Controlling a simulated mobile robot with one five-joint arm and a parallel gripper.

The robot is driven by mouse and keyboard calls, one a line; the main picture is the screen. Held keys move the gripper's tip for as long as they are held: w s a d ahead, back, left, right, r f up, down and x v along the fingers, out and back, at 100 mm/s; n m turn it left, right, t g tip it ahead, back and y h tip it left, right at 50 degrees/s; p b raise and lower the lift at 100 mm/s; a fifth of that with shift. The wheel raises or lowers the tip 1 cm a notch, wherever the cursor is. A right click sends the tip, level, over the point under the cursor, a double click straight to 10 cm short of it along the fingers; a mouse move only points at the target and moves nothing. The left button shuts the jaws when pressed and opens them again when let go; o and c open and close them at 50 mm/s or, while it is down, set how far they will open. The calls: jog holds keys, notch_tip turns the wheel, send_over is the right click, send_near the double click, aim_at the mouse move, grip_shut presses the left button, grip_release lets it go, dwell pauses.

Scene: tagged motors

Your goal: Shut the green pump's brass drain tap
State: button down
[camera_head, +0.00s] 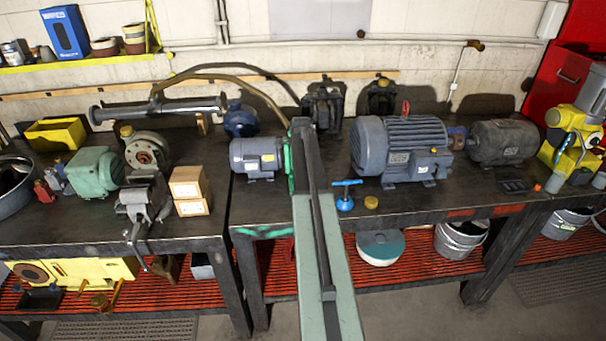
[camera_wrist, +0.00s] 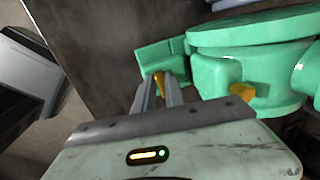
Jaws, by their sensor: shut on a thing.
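The green pump (camera_wrist: 262,58) fills the upper right of the wrist view, with a round flange and a squarish green foot. In the head view, only a green strip of what seems to be the pump (camera_head: 289,172) shows beside my arm. My gripper (camera_wrist: 160,82) reaches to the pump's left side in the wrist view, its two narrow fingers close together. A small brass piece, apparently the drain tap (camera_wrist: 159,78), shows between the fingertips, and the gripper is shut on it. The fingers hide part of it. A second brass fitting (camera_wrist: 242,92) is on the pump's body, right of the fingers.
A small blue-grey motor (camera_head: 257,157) stands left of my arm on the dark bench (camera_head: 400,203). A blue tee-handled piece (camera_head: 346,194) and a large grey-blue motor (camera_head: 402,150) stand to the right. A vise (camera_head: 146,200) is further left. The front bench strip is mostly clear.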

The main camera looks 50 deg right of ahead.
jog(key=c, duration=1.4)
grip_release()
jog(key=shift+s+a, duration=0.1)
jog(key=shift+a, duration=0.1)
jog(key=shift+c, duration=0.2)
jog(key=shift+d, duration=0.1)
notch_tip(320, 180, up, 8)
jog(key=s+a+p, duration=0.1)
jog(key=p, duration=0.6)
jog(key=shift+f+p, duration=0.15)
jog(key=shift+p, duration=0.2)
